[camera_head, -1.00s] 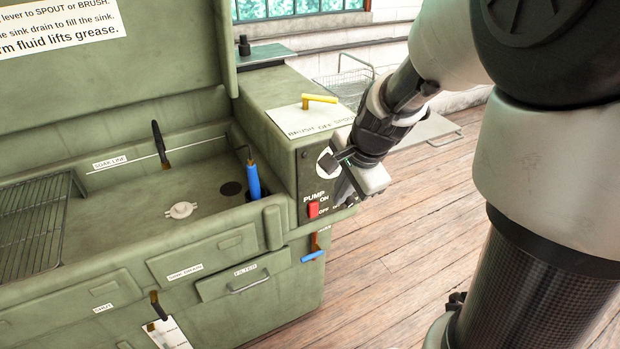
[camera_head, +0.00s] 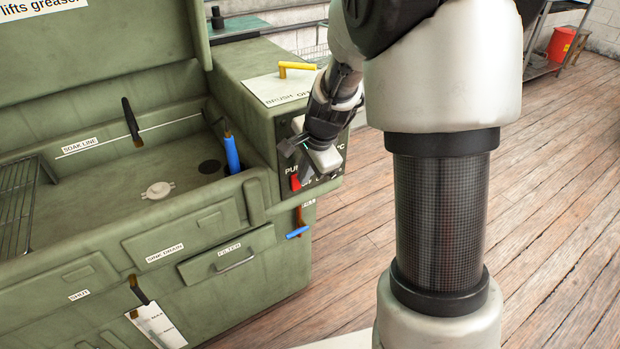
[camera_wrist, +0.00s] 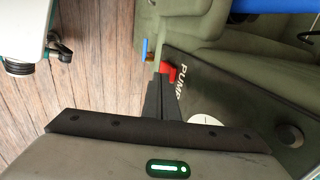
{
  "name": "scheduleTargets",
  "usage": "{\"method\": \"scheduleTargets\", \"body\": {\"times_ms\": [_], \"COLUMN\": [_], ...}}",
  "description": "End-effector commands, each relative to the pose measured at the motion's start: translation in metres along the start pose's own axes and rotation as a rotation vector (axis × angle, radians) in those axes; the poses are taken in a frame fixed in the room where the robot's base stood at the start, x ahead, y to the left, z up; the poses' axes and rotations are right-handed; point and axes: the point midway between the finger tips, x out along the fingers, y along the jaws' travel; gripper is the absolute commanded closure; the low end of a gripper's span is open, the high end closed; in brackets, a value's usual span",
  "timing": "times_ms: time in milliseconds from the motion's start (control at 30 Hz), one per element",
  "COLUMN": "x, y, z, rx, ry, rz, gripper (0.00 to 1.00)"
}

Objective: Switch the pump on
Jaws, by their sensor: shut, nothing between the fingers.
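The red pump switch (camera_head: 296,182) sits on the dark control panel at the right front of the green parts washer (camera_head: 228,118). In the wrist view the red switch (camera_wrist: 171,72) is right at the tips of my gripper (camera_wrist: 162,80), beside the PUMP label. My gripper (camera_head: 309,172) is shut and empty, pointing down at the panel. Whether the fingertips touch the switch cannot be told. In the head view my gripper and wrist cover part of the panel and its ON/OFF lettering, so the switch's position is not clear.
A yellow lever (camera_head: 296,67) stands on top of the washer. A blue-handled brush (camera_head: 231,153) stands in the sink corner. A blue-tipped handle (camera_head: 297,232) sticks out below the panel. A black knob (camera_wrist: 291,135) is on the panel. The wooden floor at right is open.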

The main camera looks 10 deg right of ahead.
Motion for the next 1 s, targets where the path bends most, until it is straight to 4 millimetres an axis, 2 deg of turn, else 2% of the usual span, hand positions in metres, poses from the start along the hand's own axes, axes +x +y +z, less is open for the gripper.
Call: {"method": "scheduleTargets", "body": {"times_ms": [367,533,733,1000], "x": [0.000,0.001,0.002,-0.007], "y": [-0.003,-0.014,-0.012,-0.016], "z": [0.000,0.000,0.000,0.000], "rx": [0.000,-0.001,0.000,0.000], "ry": [0.000,0.000,0.000,0.000], "rz": [0.000,0.001,0.000,0.000], "gripper": [1.00,1.00,1.00,1.00]}}
